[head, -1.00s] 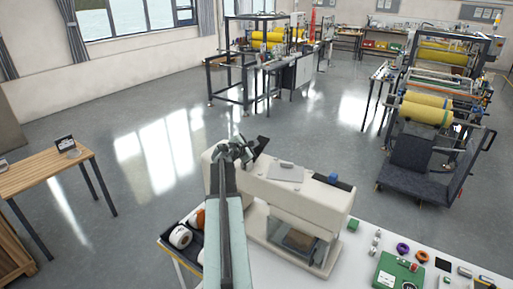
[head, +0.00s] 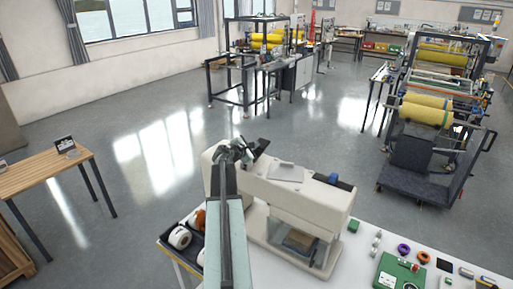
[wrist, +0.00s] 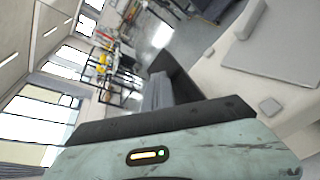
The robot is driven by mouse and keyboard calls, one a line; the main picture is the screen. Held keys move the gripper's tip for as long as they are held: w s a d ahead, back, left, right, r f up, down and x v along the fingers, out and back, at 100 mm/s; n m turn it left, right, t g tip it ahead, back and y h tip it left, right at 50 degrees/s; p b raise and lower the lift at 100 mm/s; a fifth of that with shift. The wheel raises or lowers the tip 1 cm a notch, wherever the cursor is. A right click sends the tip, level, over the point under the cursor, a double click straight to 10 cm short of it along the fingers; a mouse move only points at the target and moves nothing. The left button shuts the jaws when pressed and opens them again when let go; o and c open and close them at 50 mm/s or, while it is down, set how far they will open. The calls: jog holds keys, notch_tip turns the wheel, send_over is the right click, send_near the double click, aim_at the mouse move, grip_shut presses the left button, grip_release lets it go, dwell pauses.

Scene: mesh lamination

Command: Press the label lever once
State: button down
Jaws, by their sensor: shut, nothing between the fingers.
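A cream bench machine (head: 265,192) stands on the white table. It has a flat grey plate on top and a blue part (head: 333,178) near its right end. I cannot tell for certain which part is the label lever. My gripper (head: 258,148) is over the machine's far left end, shut and empty, its dark end pointing up and right. I cannot tell whether it touches the machine. In the wrist view, the dark gripper parts (wrist: 160,92) are beside the cream machine top (wrist: 235,85), which lies to the right.
A brown block (head: 299,240) sits in the machine's front opening. Rolls in a dark tray (head: 185,245) lie left of it. A wooden table (head: 45,172) stands at far left.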

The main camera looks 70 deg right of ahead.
jog(key=shift+s+d+f+b, duration=0.1)
jog(key=shift+d+f+b, duration=0.15)
jog(key=shift+f+b, duration=0.3)
jog(key=shift+s+d+f+b, duration=0.1)
jog(key=shift+d+f+b, duration=0.1)
jog(key=shift+f+b, duration=0.3)
dwell(0.9)
jog(key=shift+r, duration=0.15)
jog(key=shift+w+a+r+p, duration=0.1)
jog(key=shift+a+r+p, duration=0.15)
jog(key=shift+r+p, duration=0.6)
jog(key=shift+a+r+p, duration=0.25)
jog(key=shift+r+p, duration=0.4)
jog(key=shift+p, duration=0.25)
jog(key=shift+w+a+r+p, duration=0.15)
jog(key=shift+a+r+p, duration=0.2)
jog(key=shift+r+p, duration=0.25)
jog(key=r+p, duration=0.1)
jog(key=a+r+p, duration=0.1)
jog(key=r+p, duration=0.1)
jog(key=a+r+p, duration=0.1)
jog(key=shift+w+a+r, duration=0.1)
jog(key=shift+w+r, duration=0.15)
jog(key=shift+w, duration=0.05)
